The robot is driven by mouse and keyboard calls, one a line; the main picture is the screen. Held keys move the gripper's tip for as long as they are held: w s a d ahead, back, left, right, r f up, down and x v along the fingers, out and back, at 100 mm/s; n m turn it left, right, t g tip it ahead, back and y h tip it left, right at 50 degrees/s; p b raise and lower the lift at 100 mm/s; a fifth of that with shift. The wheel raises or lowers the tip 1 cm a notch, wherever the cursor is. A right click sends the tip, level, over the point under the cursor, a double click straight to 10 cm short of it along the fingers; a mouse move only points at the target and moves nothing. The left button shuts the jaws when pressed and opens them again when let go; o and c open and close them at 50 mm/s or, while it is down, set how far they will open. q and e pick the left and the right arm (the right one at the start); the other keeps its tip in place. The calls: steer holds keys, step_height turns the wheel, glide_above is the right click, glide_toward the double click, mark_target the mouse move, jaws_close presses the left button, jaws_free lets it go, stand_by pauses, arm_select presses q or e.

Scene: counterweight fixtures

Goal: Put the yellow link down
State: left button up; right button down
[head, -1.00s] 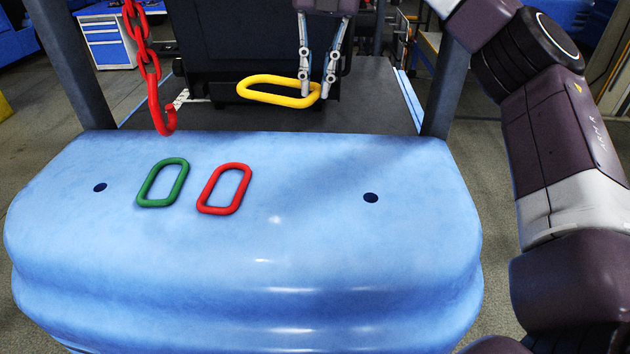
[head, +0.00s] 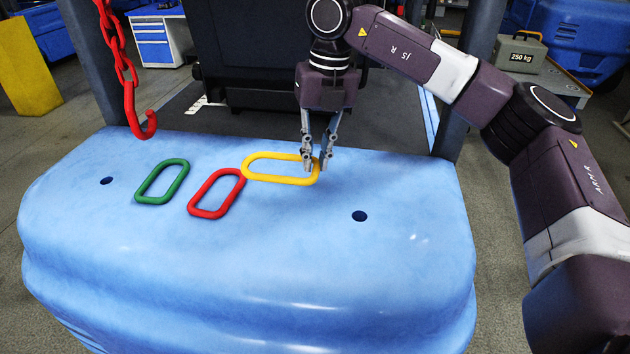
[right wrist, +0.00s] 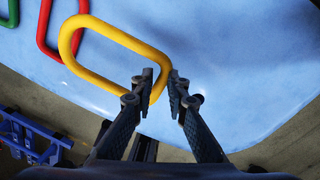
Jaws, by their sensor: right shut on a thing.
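The yellow oval link (head: 280,181) is at the rear of the blue counterweight's top (head: 260,250), right of the red link. My right gripper (head: 317,168) is shut on the yellow link's right end from above. In the right wrist view, the fingers (right wrist: 160,80) straddle the end of the yellow link (right wrist: 118,33). I cannot tell whether the link touches the surface. Its left end comes very close to the red link (head: 207,183) in the picture. The green link (head: 148,181) lies farther left. My left gripper is out of view.
A red chain with a hook (head: 149,124) hangs at the counterweight's rear left. Dark posts stand behind both sides. A round dark hole (head: 360,216) lies front right of the gripper. The front of the top is clear. A 250 kg weight (head: 519,54) stands back right.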

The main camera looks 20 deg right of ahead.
mark_target(313, 198)
step_height(313, 198, down, 3)
steer(key=shift+a+r, duration=0.1)
step_height(313, 198, down, 4)
steer(key=shift+f+p, duration=0.15)
steer(key=shift+p, duration=0.6)
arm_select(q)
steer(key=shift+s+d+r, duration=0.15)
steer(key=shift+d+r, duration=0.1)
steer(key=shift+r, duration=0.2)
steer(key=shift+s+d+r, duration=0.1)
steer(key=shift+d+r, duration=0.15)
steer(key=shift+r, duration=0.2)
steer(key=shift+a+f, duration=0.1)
arm_select(e)
steer(key=c, duration=1.9)
jaws_free()
steer(key=shift+f, duration=0.1)
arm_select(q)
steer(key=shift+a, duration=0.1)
